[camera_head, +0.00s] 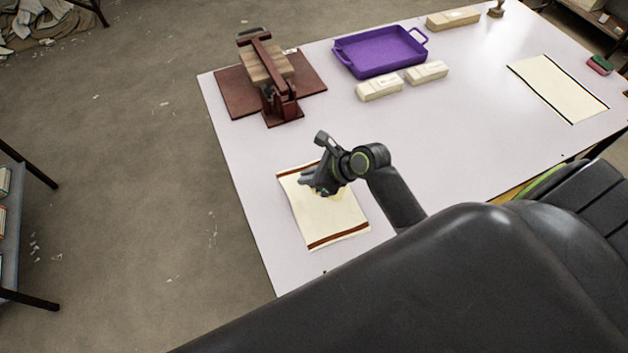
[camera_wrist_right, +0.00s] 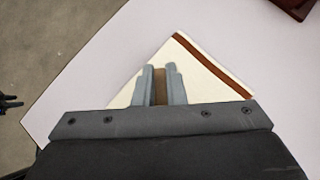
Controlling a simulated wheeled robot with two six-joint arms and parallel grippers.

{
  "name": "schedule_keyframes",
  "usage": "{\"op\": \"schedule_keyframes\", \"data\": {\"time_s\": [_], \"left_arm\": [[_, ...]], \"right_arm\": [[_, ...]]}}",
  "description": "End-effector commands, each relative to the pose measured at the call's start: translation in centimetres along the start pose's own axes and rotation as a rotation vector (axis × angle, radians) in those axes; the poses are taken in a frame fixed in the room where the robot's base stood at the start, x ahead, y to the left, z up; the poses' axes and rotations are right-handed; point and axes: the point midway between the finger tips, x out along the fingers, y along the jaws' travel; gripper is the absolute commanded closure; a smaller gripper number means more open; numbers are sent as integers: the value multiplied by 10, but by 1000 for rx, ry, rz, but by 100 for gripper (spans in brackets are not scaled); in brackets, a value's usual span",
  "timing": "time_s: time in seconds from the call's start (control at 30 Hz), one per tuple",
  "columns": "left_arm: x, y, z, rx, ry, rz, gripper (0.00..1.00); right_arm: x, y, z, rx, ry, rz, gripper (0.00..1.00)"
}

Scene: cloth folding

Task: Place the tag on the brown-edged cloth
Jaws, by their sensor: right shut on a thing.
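The brown-edged cloth (camera_head: 332,220) lies flat on the near left part of the table, cream with a brown band along two opposite ends. It also shows in the right wrist view (camera_wrist_right: 190,62), with one brown band beyond the fingers. My right gripper (camera_head: 312,182) is over the upper part of this cloth, pointing down. In the right wrist view its fingers (camera_wrist_right: 160,85) are shut on a small brown piece, which looks like the tag (camera_wrist_right: 160,90). Whether the tag touches the cloth cannot be told. My left gripper is not in view.
A dark red press (camera_head: 282,105) stands at the table's left corner. A purple tray (camera_head: 380,70) and pale boxes (camera_head: 380,88) stand farther back. A dark-edged cloth (camera_head: 558,88) lies at the right. Bare table (camera_head: 440,140) lies between.

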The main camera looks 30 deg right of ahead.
Motion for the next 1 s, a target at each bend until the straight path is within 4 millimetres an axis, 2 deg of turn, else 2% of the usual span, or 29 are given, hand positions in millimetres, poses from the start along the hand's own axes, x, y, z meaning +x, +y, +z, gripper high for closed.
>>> {"op": "schedule_keyframes", "data": {"time_s": [0.1,0.5,0.97,1.0], "left_arm": [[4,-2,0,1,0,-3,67],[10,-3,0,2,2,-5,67],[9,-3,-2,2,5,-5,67],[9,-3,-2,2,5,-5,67]], "right_arm": [[16,0,-16,3,1,1,100],[47,0,-47,1,-1,1,100],[52,0,-51,0,0,1,100],[52,0,-51,0,0,1,85]]}}
